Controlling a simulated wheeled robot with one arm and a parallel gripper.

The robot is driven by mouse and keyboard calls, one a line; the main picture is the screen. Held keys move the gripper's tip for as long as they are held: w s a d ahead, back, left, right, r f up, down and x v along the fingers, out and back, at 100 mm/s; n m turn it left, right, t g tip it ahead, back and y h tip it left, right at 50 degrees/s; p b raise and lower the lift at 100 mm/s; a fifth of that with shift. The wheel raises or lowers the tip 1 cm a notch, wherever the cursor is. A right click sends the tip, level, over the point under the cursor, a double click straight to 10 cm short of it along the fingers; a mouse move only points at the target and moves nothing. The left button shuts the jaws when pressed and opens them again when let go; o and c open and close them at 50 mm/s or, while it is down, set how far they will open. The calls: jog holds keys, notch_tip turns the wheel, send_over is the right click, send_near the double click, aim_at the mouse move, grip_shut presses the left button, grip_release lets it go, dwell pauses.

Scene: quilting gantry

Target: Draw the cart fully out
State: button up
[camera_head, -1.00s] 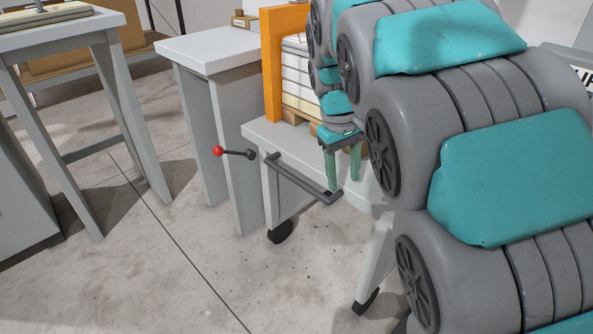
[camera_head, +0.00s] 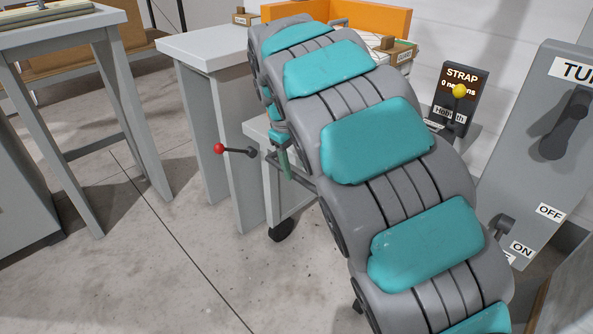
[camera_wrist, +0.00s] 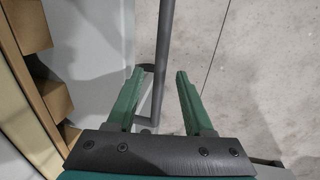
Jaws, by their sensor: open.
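The light grey cart (camera_head: 278,203) stands on a dark caster behind my arm, which hides most of it in the head view. Its dark handle bar (camera_head: 306,184) shows only in part there. My gripper (camera_head: 284,166) is open, fingers down, near the handle at the cart's front. In the wrist view the handle bar (camera_wrist: 164,45) runs lengthwise between the two green fingers of my gripper (camera_wrist: 159,74). The fingers are apart from each other, with gaps to the bar on both sides. I cannot tell whether the bar is at fingertip depth.
A red-knobbed lever (camera_head: 235,150) sticks out left of my gripper, beside a grey stand (camera_head: 205,48). An orange frame (camera_head: 365,18) rises behind my arm. A STRAP panel (camera_head: 461,77) and a switch box (camera_head: 540,150) stand right. The floor (camera_head: 190,270) at front left is clear.

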jog(key=shift+w+d+f, duration=0.1)
jog(key=shift+f, duration=0.5)
jog(key=shift+w+d+f, duration=0.1)
jog(key=shift+f, duration=0.45)
jog(key=shift+a, duration=0.1)
grip_shut()
dwell(0.4)
